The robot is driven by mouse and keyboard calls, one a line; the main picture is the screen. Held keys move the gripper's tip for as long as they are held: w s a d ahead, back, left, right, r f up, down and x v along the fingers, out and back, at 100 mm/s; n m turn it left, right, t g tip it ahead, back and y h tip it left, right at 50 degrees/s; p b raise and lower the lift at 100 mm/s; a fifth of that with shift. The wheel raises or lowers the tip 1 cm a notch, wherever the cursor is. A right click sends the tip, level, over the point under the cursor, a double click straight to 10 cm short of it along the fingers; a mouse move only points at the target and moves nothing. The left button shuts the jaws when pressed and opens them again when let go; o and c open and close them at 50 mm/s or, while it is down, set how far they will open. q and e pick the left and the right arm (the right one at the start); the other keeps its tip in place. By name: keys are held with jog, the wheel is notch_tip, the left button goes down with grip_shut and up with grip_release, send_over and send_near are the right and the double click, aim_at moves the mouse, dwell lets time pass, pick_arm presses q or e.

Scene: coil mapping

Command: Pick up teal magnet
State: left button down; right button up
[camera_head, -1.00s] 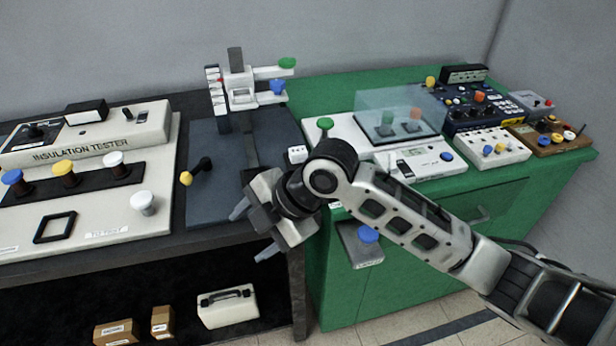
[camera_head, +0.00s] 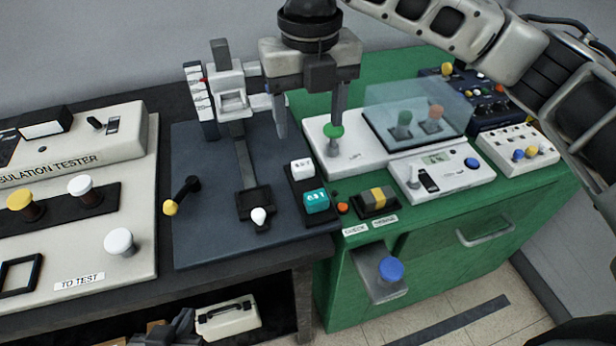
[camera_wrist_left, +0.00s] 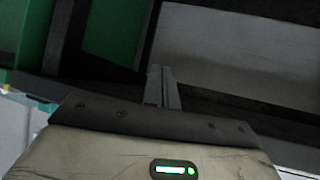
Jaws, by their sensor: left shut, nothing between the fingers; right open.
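The teal magnet (camera_head: 316,201) is a small block with a white mark on its face. It sits in a dark holder beside a white block (camera_head: 302,168), at the right edge of the dark blue board (camera_head: 210,235). My right gripper (camera_head: 310,130) points down with fingers apart and nothing between them. In the picture it is above the teal magnet, clear of it.
A green knob (camera_head: 333,131) stands close to my right gripper's right finger. A clear cover (camera_head: 415,108) is further right. A stand with a slide (camera_head: 232,100) rises behind left. A black-and-yellow block (camera_head: 377,200) sits right of the magnet.

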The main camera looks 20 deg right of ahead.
send_over(316, 197)
jog(key=w, duration=0.1)
jog(key=f, duration=0.9)
jog(key=shift+a+f, duration=0.2)
jog(key=shift+a, duration=0.15)
jog(key=f, duration=0.3)
jog(key=s+f, duration=0.1)
jog(key=f, duration=0.1)
jog(key=shift+d+f, duration=0.15)
jog(key=shift+d, duration=0.25)
jog(key=shift+f, duration=0.35)
pick_arm(q)
jog(key=shift+s+f, duration=0.35)
jog(key=shift+s, duration=0.3)
pick_arm(e)
jog(key=c, duration=1.1)
jog(key=shift+r, duration=0.1)
